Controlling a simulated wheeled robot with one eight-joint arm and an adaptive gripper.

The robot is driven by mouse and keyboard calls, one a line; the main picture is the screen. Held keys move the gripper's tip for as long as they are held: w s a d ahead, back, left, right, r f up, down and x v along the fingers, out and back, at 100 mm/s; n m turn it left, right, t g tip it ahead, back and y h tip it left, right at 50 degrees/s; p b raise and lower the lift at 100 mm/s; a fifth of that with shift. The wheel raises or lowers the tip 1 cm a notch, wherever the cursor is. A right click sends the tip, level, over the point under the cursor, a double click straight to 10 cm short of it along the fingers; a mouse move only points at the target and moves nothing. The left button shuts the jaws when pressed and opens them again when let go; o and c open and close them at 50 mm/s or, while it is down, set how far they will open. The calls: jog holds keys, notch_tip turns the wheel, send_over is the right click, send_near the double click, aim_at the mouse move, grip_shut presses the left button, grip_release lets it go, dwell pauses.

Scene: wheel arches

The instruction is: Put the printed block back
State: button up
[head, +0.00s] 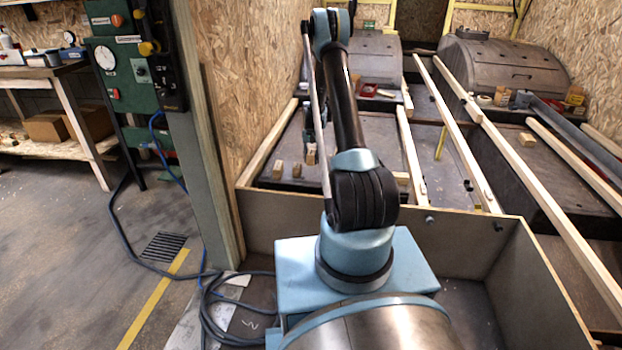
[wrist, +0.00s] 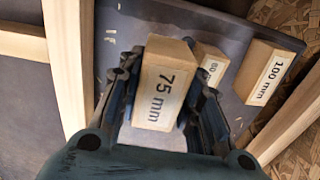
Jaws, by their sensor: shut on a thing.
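A pale wooden block printed "75 mm" (wrist: 165,80) sits between the two dark fingers of my gripper (wrist: 162,92) in the wrist view. My gripper is shut on it, with a finger at each side. The print faces the wrist camera. In the head view my gripper (head: 314,143) hangs low over the grey floor panel, partly hidden by my arm, and the block (head: 311,157) shows small below it. I cannot tell whether the block touches the panel.
Close by in the wrist view stand a smaller printed block (wrist: 211,63), its number hard to read, and a "100 mm" block (wrist: 268,72). Wooden battens (wrist: 68,60) flank the grey panel (wrist: 122,28). Wheel arches (head: 503,66) stand behind. A low wooden wall (head: 470,240) lies in front.

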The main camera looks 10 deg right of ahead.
aim_at(311, 177)
jog(key=shift+f, duration=4.55)
jog(key=shift+f, duration=0.1)
jog(key=o, duration=1.2)
